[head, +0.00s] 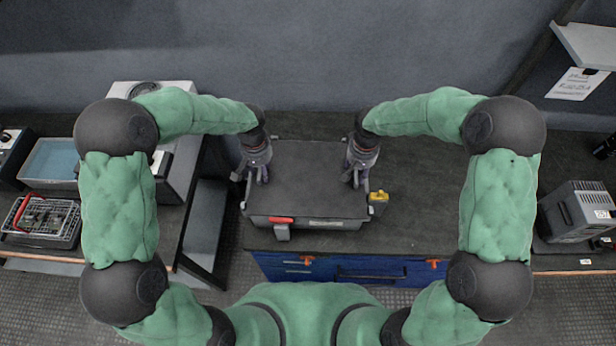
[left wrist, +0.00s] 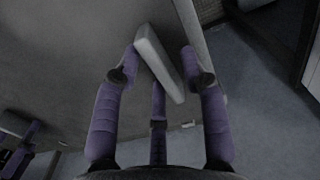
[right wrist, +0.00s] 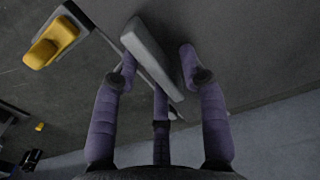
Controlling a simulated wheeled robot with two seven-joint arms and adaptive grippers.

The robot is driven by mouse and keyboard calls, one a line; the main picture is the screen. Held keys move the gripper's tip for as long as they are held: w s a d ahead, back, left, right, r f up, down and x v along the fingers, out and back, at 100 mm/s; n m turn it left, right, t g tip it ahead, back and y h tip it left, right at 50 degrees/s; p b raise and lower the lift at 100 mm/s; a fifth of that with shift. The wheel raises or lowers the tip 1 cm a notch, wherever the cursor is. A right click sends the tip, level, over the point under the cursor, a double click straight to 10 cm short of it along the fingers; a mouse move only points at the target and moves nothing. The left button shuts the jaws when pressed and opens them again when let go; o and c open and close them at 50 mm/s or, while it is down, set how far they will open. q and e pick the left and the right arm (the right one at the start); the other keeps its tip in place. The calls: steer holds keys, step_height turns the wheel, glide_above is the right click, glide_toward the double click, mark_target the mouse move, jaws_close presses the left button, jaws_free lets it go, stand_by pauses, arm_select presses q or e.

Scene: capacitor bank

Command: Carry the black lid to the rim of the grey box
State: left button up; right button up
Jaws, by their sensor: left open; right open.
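The black lid (head: 308,178) is a flat dark panel in the middle of the head view. It lies over the grey box (head: 340,223), whose front wall shows below it; I cannot tell how closely they touch. My left gripper (head: 257,177) is open at the lid's left edge. My right gripper (head: 357,177) is open at its right edge. In the left wrist view a pale grey bar (left wrist: 160,62) stands between the open fingers (left wrist: 158,65). In the right wrist view a similar bar (right wrist: 152,58) stands between the open fingers (right wrist: 156,68).
A red latch-like part (head: 281,220) is on the box's front and a yellow part (head: 378,198) at its right. A blue drawer cabinet (head: 350,268) is below the dark bench. A wire basket (head: 40,217) stands left, a grey unit (head: 580,212) right. Bench right of the box is clear.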

steer(key=shift+r, duration=0.1)
arm_select(q)
step_height(320, 180, up, 12)
steer(key=shift+f, duration=0.15)
arm_select(e)
step_height(320, 180, up, 12)
stand_by(0.5)
stand_by(0.5)
